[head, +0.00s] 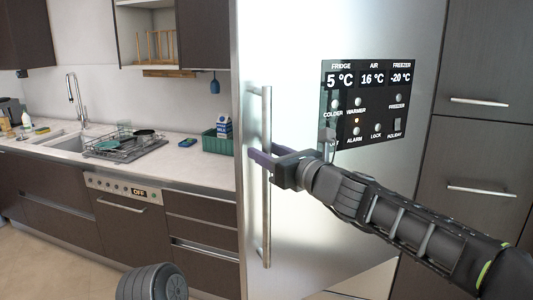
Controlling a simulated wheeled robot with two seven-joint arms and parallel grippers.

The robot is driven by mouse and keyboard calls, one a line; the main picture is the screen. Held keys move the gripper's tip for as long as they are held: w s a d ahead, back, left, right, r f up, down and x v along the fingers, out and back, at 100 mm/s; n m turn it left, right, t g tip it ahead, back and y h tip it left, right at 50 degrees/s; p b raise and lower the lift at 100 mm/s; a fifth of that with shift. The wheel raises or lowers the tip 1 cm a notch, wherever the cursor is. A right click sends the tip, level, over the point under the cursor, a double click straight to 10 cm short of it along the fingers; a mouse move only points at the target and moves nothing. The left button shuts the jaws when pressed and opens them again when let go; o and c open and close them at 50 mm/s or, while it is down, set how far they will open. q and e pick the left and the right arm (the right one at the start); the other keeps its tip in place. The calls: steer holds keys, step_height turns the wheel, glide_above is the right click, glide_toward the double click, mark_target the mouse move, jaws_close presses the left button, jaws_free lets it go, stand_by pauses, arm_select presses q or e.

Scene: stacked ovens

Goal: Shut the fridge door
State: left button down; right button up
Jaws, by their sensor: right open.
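The silver fridge door (300,215) fills the middle of the head view. It carries a black control panel (362,104) and a long vertical metal handle (266,235) near its left edge. I cannot tell for sure how far the door stands from its frame. My right gripper (264,155) is open at the middle of the handle, its purple fingers overlapping the bar. Whether they touch it is unclear. My left gripper is out of view.
Dark cabinets (480,150) with metal handles stand right of the fridge. To the left runs a counter (190,174) with a sink, a dish rack (125,146), a green crate (216,146) and a dishwasher (125,214) below. The floor at lower left is clear.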

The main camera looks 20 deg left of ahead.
steer(key=b+v, duration=0.2)
steer(key=v, duration=0.5)
steer(key=shift+s+d, duration=0.2)
steer(key=shift+d, duration=0.05)
